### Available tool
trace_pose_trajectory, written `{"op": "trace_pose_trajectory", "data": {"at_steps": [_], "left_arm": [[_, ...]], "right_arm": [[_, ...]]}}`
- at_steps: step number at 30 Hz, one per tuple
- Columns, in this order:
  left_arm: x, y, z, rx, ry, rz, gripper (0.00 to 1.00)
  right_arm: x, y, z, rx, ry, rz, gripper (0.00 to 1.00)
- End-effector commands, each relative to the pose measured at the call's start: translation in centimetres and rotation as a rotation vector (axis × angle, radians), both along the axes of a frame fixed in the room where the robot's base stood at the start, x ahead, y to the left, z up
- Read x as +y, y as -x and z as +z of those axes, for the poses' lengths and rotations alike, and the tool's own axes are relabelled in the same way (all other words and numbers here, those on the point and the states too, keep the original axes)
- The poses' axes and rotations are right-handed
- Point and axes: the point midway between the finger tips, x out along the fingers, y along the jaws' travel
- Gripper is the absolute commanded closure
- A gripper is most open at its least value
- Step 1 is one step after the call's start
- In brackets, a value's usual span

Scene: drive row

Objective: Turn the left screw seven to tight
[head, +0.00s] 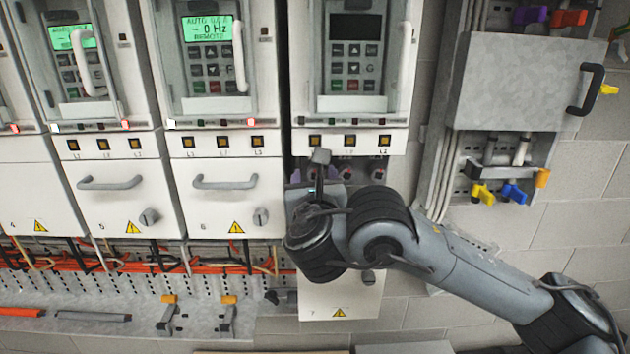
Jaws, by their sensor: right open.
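Drive seven is the rightmost unit (352,55), with a dark display. Its lower cover (340,300), marked 7, sits lower than the neighbouring covers, and a terminal bay (362,190) shows above it. Dark terminals show at the bay's middle and right. The left screw cannot be made out; my right gripper and wrist cover much of that side. My right gripper (318,180) is open at the left part of the bay, pointing up and towards the row. Whether it touches a screw cannot be told. My left gripper is not in view.
Drives five (105,195) and six (225,195) have closed covers with protruding handles. A grey box (515,85) with a black handle juts out at right, above coloured levers (512,192). Orange wires (130,265) run under the row. Bare wall lies at lower right.

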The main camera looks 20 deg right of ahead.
Motion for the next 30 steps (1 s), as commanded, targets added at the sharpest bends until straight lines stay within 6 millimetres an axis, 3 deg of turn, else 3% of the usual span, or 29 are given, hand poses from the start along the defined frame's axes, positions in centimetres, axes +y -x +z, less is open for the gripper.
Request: {"op": "trace_pose_trajectory", "data": {"at_steps": [11,22,30], "left_arm": [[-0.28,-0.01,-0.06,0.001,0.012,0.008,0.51],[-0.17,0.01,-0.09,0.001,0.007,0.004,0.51],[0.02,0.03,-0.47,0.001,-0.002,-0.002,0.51]], "right_arm": [[-0.13,-0.23,0.04,0.000,-0.001,-0.001,0.43],[-0.11,-0.21,0.03,0.000,-0.001,-0.001,0.98],[-0.10,-0.21,-0.08,-0.010,-0.025,-0.001,0.99]]}}
